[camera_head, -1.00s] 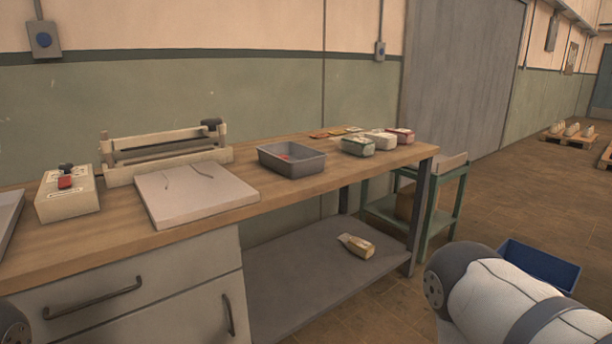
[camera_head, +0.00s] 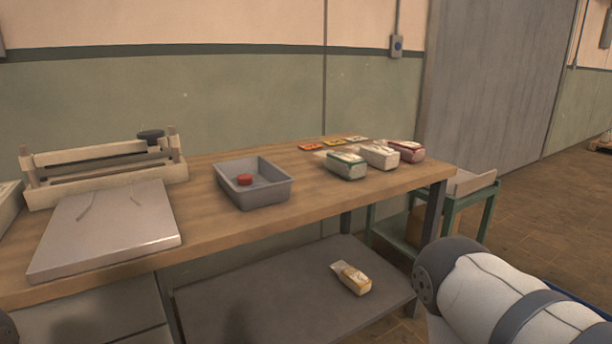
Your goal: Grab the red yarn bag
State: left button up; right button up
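The red yarn bag (camera_head: 407,151) lies on the wooden table near its right end, at the right of a row of bags. It is dark red with a pale label area, and its left side is partly behind the white bag (camera_head: 379,155). A green bag (camera_head: 345,165) lies to the left of the white one. My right arm shows at the lower right, apart from the table, but its gripper is out of view. My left gripper is out of view too.
On the wooden table (camera_head: 215,231) stand a grey tray (camera_head: 275,193) holding a red round object (camera_head: 245,179), a sealer (camera_head: 105,172) and a flat grey plate (camera_head: 105,228). Small coloured cards lie behind the bags. A yellowish bag (camera_head: 351,278) lies on the lower shelf (camera_head: 260,300). A green cart (camera_head: 468,197) stands at the right.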

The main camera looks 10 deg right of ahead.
aim_at(411, 152)
jog(key=i+l+u, duration=0.15)
jog(key=l, duration=0.45)
jog(key=i+l+u, duration=0.15)
jog(key=l, duration=0.45)
jog(key=i+l+u, duration=0.2)
jog(key=l, duration=0.45)
jog(key=i+l+u, duration=0.15)
jog(key=l, duration=0.5)
jog(key=l+u, duration=0.15)
jog(key=l, duration=0.5)
jog(key=i, duration=0.05)
